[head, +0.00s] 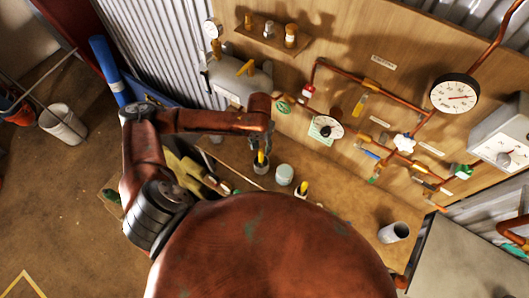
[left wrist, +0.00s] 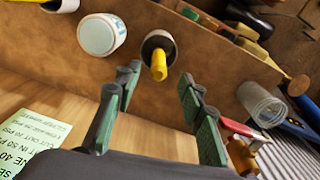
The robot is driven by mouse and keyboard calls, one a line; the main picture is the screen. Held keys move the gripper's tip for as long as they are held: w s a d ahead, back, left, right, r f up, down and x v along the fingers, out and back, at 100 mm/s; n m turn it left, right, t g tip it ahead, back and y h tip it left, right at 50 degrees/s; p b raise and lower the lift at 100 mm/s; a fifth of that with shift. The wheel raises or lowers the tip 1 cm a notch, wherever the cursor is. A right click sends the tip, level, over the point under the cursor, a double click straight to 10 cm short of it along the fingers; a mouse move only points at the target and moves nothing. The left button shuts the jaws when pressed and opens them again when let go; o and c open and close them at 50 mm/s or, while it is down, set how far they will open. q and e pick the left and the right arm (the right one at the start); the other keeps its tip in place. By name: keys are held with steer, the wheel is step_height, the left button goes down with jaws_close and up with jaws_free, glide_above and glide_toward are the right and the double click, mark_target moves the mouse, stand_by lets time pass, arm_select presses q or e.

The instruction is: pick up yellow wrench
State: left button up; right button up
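A yellow handle-like piece (left wrist: 158,66), which may be the yellow wrench, stands in a dark-mouthed cup (left wrist: 146,46) in the left wrist view; its lower part is hidden inside. It also shows in the head view (head: 261,157), just below my left gripper (head: 259,138). In the left wrist view my left gripper (left wrist: 161,76) is open, its green-padded fingers apart with nothing between them. The yellow piece lies beyond the fingertips, in line with the gap. A second cup with a yellow piece (head: 303,187) stands to the right. My right gripper is not in view.
A pale lidded jar (head: 284,174) stands between the two cups. Behind is a wooden panel with copper pipes (head: 350,75), a large gauge (head: 454,94) and a small shelf (head: 272,38). A grey cup (head: 394,232) stands right. A clear jar (left wrist: 262,104) lies beside other tools.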

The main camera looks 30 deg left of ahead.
mark_target(261, 154)
arm_select(q)
steer(key=shift+s+f, duration=0.35)
steer(key=shift+f, duration=0.5)
steer(key=f, duration=0.1)
steer(key=f+p, duration=0.1)
steer(key=f, duration=0.2)
steer(key=shift+w+d+f, duration=0.1)
steer(key=shift+w+f, duration=0.2)
steer(key=shift+w, duration=0.05)
steer(key=shift+s+f, duration=0.1)
steer(key=shift+f, duration=0.1)
jaws_close()
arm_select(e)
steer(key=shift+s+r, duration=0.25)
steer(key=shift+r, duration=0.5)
